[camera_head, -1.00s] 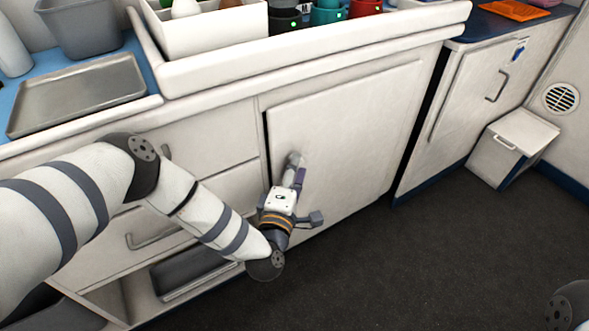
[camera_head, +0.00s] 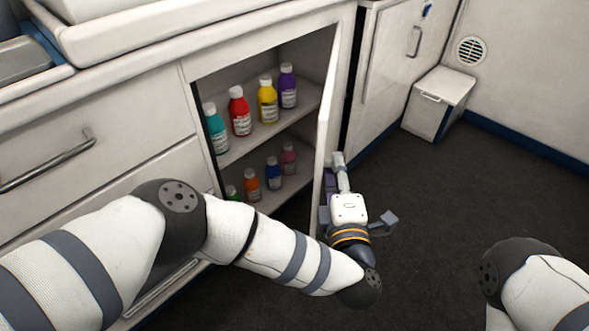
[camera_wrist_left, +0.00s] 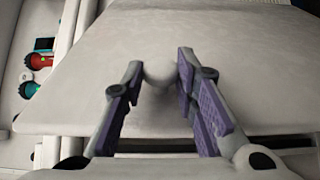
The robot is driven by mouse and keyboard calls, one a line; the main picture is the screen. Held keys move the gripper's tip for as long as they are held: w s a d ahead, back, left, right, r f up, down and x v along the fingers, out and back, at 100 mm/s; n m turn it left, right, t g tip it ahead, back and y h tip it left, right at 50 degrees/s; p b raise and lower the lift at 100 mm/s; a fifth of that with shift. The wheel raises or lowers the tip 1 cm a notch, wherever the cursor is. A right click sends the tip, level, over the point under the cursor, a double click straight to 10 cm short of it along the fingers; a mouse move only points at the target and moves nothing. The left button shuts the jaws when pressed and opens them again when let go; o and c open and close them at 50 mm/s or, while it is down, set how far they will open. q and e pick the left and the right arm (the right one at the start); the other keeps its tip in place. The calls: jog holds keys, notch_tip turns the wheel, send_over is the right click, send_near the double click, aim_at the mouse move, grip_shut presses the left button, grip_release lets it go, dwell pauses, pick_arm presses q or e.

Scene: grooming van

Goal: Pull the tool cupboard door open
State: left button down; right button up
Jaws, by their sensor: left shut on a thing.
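The white cupboard door (camera_head: 328,92) stands swung well out from the cabinet, seen nearly edge-on in the head view. My left gripper (camera_head: 338,168) is at the door's outer face, low down. In the left wrist view, its two purple-padded fingers (camera_wrist_left: 158,88) are closed around a pale round knob (camera_wrist_left: 160,72) on the white door face (camera_wrist_left: 215,50). The open cupboard shows an upper shelf (camera_head: 240,147) with red, yellow, purple and teal bottles, and smaller bottles below. My right arm shows at the lower right, but its gripper is out of view.
Drawers with a bar handle (camera_head: 50,165) are left of the opening. Another cabinet front (camera_head: 395,60) and a white bin (camera_head: 438,103) stand to the right. The dark floor (camera_head: 430,200) is clear between the bin and my arms.

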pick_arm(q)
jog(key=d+b, duration=0.2)
jog(key=d, duration=0.4)
jog(key=shift+w, duration=0.35)
jog(key=c, duration=1.3)
grip_release()
jog(key=shift+d, duration=0.1)
jog(key=s, duration=0.5)
jog(key=s+d, duration=0.1)
jog(key=s, duration=0.1)
jog(key=shift+s, duration=0.25)
